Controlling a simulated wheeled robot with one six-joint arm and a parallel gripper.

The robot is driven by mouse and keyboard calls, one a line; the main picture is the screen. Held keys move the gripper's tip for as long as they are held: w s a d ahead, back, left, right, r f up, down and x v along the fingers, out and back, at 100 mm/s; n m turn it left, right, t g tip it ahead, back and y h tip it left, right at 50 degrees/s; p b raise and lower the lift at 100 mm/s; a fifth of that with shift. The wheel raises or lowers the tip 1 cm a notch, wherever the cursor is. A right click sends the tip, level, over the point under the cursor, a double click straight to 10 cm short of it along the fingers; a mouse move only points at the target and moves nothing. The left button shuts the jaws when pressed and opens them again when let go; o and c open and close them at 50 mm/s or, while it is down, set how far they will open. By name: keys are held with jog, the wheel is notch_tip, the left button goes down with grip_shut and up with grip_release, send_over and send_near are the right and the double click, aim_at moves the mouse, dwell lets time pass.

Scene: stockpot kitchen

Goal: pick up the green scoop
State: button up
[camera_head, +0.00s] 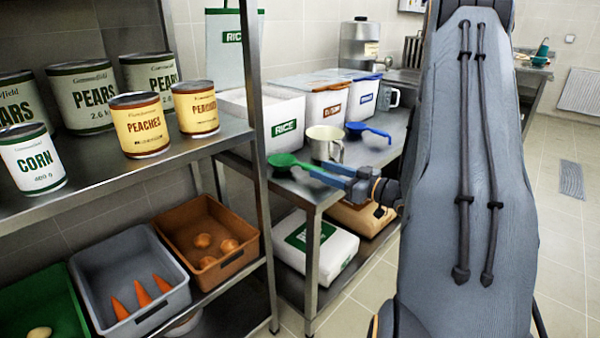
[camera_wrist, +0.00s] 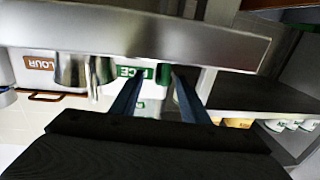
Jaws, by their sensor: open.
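The green scoop (camera_head: 284,160) lies near the front edge of the steel table, its bowl to the left and its handle pointing right toward my gripper. My gripper (camera_head: 316,170) is open, with its blue fingers reaching in from the right at the handle end. In the wrist view, a green part of the scoop (camera_wrist: 163,74) shows between the fingertips of my gripper (camera_wrist: 158,80). The fingers partly hide the handle, and I cannot tell whether they touch it.
A metal measuring jug (camera_head: 325,144) stands just behind the scoop, with a blue scoop (camera_head: 366,131) beyond it. A white rice bin (camera_head: 286,128) stands behind. The steel shelf (camera_head: 232,130) with cans is on the left. A sack (camera_head: 316,248) lies under the table.

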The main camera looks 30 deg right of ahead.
aim_at(303, 164)
jog(key=x, duration=0.6)
jog(key=shift+w+a, duration=0.25)
jog(key=shift+a, duration=0.15)
jog(key=shift+c, duration=0.3)
grip_shut()
